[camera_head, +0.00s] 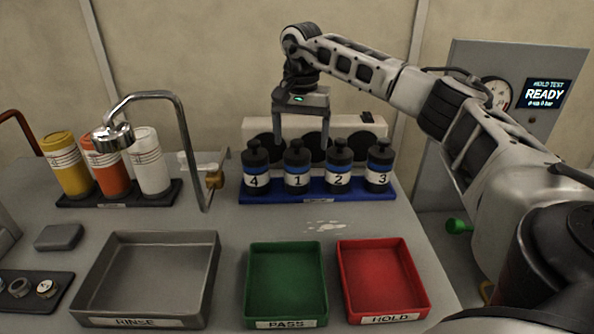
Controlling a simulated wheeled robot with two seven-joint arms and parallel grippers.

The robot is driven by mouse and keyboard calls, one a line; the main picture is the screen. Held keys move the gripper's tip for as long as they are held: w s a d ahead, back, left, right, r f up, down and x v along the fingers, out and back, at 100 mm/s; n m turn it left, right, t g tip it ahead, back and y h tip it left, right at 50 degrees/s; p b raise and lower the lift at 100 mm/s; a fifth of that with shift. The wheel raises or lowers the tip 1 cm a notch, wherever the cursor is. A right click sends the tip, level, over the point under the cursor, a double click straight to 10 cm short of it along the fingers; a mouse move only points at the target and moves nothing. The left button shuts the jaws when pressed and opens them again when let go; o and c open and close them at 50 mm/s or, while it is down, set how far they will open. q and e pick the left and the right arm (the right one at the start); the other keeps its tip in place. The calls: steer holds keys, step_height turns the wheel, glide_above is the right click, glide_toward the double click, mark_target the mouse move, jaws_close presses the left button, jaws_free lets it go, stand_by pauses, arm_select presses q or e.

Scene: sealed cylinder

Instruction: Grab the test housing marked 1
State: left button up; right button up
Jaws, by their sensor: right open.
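The test housing marked 1 (297,168) is a dark bottle-like cylinder with a blue band and a white label. It stands upright in the blue rack (318,192), second from the left, between the housings marked 4 (256,170) and 2 (339,171). The housing marked 3 (378,170) is at the right end. My right gripper (301,138) points down with its fingers spread, at the top of housing 1, one finger to each side in the picture. I cannot tell whether the fingers are behind or level with its cap. My left gripper is out of view.
Grey RINSE (146,318), green PASS (286,322) and red HOLD (388,317) trays lie empty in front. Yellow, orange and white containers (152,162) stand at left beside a tall faucet (183,125). A white fixture (260,128) is behind the rack. A panel reads READY (545,93).

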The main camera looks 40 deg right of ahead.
mark_target(297, 153)
steer(key=f, duration=0.5)
steer(key=shift+w+a+f, duration=0.1)
steer(key=shift+w+a, duration=0.1)
steer(key=shift+a, duration=0.1)
steer(key=shift+c, duration=0.3)
steer(key=c, duration=1.3)
